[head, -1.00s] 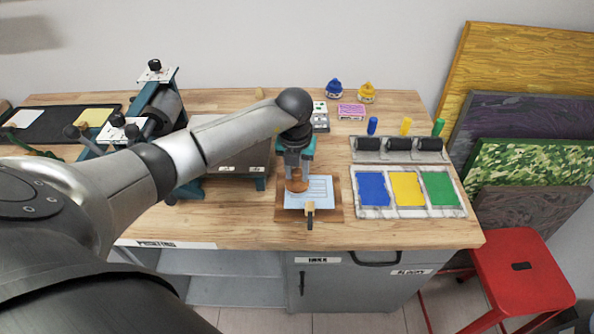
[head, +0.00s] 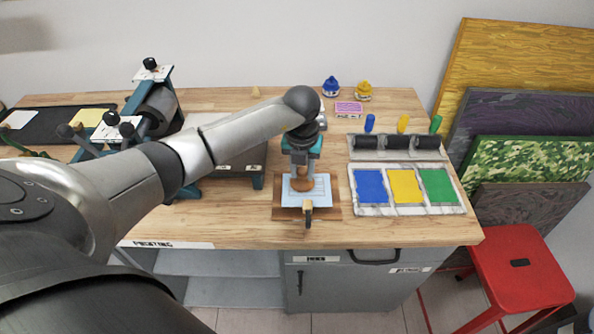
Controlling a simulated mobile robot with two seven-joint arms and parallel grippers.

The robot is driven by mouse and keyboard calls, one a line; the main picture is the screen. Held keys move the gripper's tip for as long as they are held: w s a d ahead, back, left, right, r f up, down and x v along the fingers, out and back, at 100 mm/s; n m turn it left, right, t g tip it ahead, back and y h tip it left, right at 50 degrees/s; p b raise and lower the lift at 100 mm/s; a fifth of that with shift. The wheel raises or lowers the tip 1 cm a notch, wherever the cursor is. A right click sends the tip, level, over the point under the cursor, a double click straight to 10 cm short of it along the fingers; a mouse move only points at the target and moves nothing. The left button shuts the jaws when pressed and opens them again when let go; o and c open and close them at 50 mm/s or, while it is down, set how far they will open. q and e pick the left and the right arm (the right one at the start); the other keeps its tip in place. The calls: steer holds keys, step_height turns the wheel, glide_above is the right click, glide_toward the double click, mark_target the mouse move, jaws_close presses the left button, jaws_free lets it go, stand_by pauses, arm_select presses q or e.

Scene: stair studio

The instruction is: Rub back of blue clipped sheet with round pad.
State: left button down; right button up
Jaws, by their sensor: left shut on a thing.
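The pale blue sheet (head: 319,198) lies on a brown board (head: 283,213) near the front of the workbench, with a clip (head: 308,211) at its front edge. Faint lines show on its upper face. My left gripper (head: 301,175) points down over the sheet and is shut on the round brown pad (head: 302,185). The pad is at the sheet's upper left-middle; I cannot tell whether it presses on it. My right gripper is not in view.
A tray with blue, yellow and green ink slabs (head: 406,189) is right of the board, with black rollers (head: 397,143) behind it. A press (head: 155,110) stands at the left. A red stool (head: 521,270) is at the lower right.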

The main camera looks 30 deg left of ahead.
arm_select(q)
steer(key=shift+w+d+b, duration=0.3)
steer(key=shift+w+d, duration=0.25)
steer(key=shift+d, duration=0.35)
steer(key=shift+w+d+b, duration=0.3)
steer(key=shift+w+d, duration=0.2)
steer(key=shift+d, duration=0.35)
steer(key=shift+s+a+f+p, duration=0.1)
steer(key=shift+s+a+p, duration=0.4)
steer(key=shift+a, duration=0.4)
steer(key=shift+s+a+p, duration=0.3)
steer(key=shift+s+a, duration=0.35)
steer(key=shift+a, duration=0.2)
steer(key=shift+a, duration=0.1)
